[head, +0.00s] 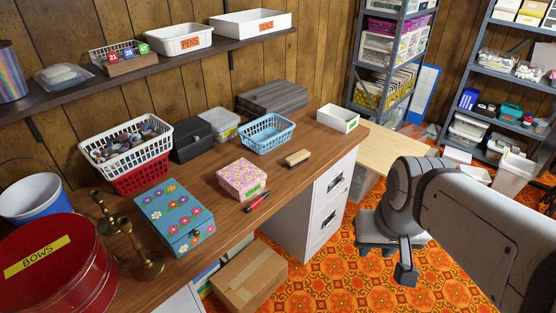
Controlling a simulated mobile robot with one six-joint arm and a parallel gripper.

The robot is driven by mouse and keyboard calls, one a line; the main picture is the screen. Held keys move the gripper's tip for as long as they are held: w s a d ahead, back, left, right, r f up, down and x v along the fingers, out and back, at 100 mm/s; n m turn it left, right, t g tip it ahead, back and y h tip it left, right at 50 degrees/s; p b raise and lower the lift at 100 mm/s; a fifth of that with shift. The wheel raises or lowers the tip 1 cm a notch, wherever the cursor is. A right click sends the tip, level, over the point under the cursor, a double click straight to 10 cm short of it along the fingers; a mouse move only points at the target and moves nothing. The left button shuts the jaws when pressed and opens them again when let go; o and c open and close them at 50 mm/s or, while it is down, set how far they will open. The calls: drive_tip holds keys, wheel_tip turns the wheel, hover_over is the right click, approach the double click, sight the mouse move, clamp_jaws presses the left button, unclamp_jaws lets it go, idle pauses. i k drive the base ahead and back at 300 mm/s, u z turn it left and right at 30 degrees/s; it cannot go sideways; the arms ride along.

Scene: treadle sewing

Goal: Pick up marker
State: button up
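A red and black marker (257,201) lies on the brown wooden desk (212,233), close to its front edge. It sits just in front of a pink flowered box (242,178) with a green label, with a small gap between them. Nothing holds the marker. My arm reaches in from the right, over the orange floor and to the right of the desk. My gripper is not visible, so its opening cannot be seen.
A blue flowered box (174,217), brass candlesticks (145,262) and a red BOWS tin (56,268) stand left of the marker. A wooden brush (298,158), blue basket (266,134) and white tray (338,118) lie behind it. A shelf (190,56) runs above.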

sight(253, 205)
drive_tip(key=u, duration=0.15)
drive_tip(key=i, duration=0.9)
drive_tip(key=z, duration=0.05)
